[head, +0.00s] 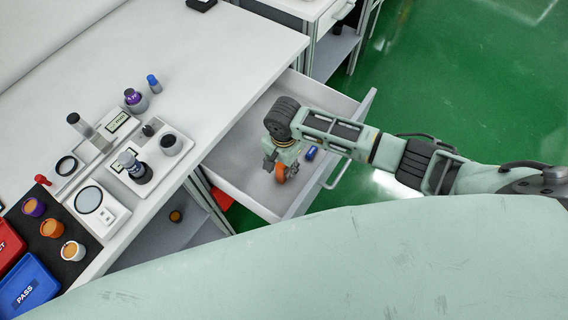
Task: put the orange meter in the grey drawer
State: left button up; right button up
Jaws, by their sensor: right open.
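The grey drawer (240,175) is pulled out from under the white workbench, and its inside shows. My right gripper (279,166) points down into the drawer and is open. An orange round thing (281,173), which looks like the orange meter, is at the fingertips inside the drawer. The fingers partly cover it, and I cannot tell whether they touch it or whether it rests on the drawer floor. A small blue cylinder (311,153) lies in the drawer to the right of the gripper. My left gripper is not in view.
The white bench (200,60) carries a tray of instruments (165,165), bottles (135,98) and a black mat with small cups (51,227). A blue PASS bin (25,290) and a red bin (8,243) stand at lower left. Green floor lies open at right.

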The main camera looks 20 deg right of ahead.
notch_tip(320, 180, up, 12)
jog(key=shift+r, duration=0.1)
jog(key=shift+w, duration=0.1)
dwell(0.6)
